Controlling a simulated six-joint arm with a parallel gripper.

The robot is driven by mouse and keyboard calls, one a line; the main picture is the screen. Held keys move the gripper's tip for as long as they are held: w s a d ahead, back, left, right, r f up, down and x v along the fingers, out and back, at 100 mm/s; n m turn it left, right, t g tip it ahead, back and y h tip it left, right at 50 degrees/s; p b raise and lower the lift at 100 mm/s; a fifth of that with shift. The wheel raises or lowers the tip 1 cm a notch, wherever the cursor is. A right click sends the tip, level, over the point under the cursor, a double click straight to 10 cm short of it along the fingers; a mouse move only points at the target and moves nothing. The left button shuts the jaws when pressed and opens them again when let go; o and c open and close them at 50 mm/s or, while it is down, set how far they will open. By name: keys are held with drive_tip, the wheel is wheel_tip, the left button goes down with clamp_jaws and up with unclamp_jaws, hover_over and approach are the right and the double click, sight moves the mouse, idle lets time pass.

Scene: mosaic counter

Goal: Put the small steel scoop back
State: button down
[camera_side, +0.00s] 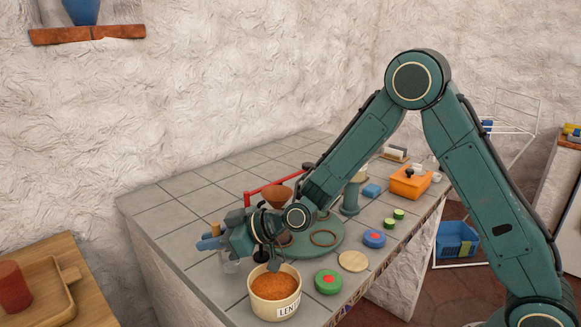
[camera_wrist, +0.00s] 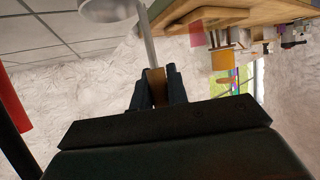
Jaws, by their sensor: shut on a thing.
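My gripper (camera_side: 216,241) is low over the left part of the tiled counter, to the left of the arm's wrist. In the wrist view its dark fingers (camera_wrist: 158,90) are shut on the brown handle (camera_wrist: 155,86) of the steel scoop. The scoop's thin metal shaft (camera_wrist: 146,38) runs from the handle to a pale round bowl (camera_wrist: 105,8), cut off by the frame edge. In the side view the bowl (camera_side: 230,264) hangs below my gripper, close to the counter; I cannot tell whether it touches.
A tub of orange lentils (camera_side: 276,300) stands at the counter's front edge. Behind are a red bar (camera_side: 270,187), a brown funnel (camera_side: 277,196) and a green round base (camera_side: 328,242). Green and blue lids and an orange box (camera_side: 410,182) stand right. Tiles at back left are clear.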

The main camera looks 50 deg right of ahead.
drive_tip(key=shift+f, duration=0.6)
drive_tip(key=shift+f, duration=0.15)
drive_tip(key=c, duration=1.4)
unclamp_jaws()
drive_tip(key=shift+s+d+r, duration=0.35)
drive_tip(key=shift+s+r, duration=0.05)
drive_tip(key=shift+s, duration=0.05)
drive_tip(key=shift+v, duration=1)
drive_tip(key=shift+r, duration=3.45)
